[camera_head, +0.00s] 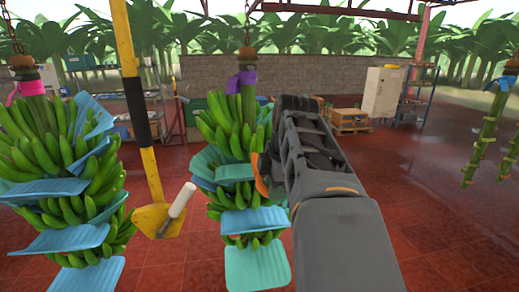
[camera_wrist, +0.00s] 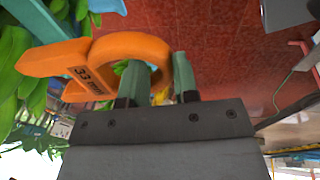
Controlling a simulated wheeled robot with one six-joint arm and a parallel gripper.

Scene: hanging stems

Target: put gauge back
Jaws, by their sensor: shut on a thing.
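The orange gauge (camera_wrist: 100,62) is a ring with a flat tongue marked "33 mm" in the wrist view. My gripper (camera_wrist: 160,78) is shut on the ring's band, with one green finger inside the ring and the other outside. In the head view an orange part of the gauge (camera_head: 260,180) shows at the left edge of my arm, in front of the middle banana bunch (camera_head: 235,125). My fingers are hidden behind the arm there. I cannot tell whether the gauge touches the bunch.
A yellow post (camera_head: 140,100) with a black sleeve stands left of the middle bunch. At its lower end is a yellow holder (camera_head: 150,222) with a white-handled tool (camera_head: 178,205). Another bunch (camera_head: 60,160) hangs at left, and bare stems (camera_head: 490,135) hang at right. Red floor between is open.

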